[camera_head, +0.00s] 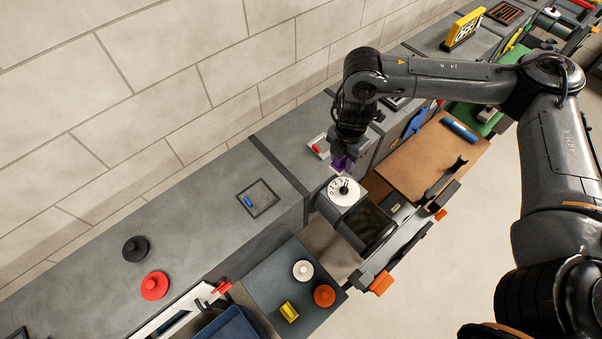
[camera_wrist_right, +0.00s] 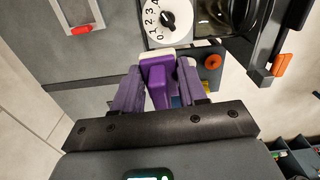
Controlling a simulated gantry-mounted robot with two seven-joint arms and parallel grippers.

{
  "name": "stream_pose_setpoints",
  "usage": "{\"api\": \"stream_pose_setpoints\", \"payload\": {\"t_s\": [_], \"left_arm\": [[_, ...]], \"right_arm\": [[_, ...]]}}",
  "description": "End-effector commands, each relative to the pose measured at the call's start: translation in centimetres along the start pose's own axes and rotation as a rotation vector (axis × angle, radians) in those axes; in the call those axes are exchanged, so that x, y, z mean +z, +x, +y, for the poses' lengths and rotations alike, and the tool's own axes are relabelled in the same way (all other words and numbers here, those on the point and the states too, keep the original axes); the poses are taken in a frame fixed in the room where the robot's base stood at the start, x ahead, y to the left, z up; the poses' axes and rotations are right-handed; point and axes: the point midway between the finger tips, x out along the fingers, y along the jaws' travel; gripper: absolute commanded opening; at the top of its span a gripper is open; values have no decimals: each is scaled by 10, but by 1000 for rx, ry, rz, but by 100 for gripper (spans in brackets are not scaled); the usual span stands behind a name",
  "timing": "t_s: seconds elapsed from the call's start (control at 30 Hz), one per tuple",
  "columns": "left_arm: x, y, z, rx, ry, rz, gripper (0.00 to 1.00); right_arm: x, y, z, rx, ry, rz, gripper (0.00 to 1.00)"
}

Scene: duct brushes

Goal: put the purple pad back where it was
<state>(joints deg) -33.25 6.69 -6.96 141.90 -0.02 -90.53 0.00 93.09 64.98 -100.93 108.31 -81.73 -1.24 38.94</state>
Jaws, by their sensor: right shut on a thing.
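My right gripper (camera_head: 342,165) is shut on the purple pad (camera_head: 340,162), above the grey bench beside a white numbered dial (camera_head: 345,191). In the right wrist view the purple pad (camera_wrist_right: 159,82) sits between the two fingers of the right gripper (camera_wrist_right: 158,88). I cannot tell whether the pad touches anything below. My left gripper is not in view.
A square frame (camera_head: 258,198) with a small blue piece lies on the left bench. A red piece in a pale holder (camera_head: 318,146) is close left of the gripper. A brown board (camera_head: 417,160) lies to the right. Black (camera_head: 136,249) and red (camera_head: 154,286) round pieces stand far left.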

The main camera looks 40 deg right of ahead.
Motion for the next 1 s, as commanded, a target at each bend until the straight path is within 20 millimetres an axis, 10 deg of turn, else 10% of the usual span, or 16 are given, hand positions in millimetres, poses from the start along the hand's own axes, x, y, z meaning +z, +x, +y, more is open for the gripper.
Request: {"api": "stream_pose_setpoints", "payload": {"t_s": [0.27,1.0], "left_arm": [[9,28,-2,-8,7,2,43],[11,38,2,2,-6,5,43]], "right_arm": [[19,13,8,1,51,0,17],[-17,77,114,-1,51,-2,17]]}}
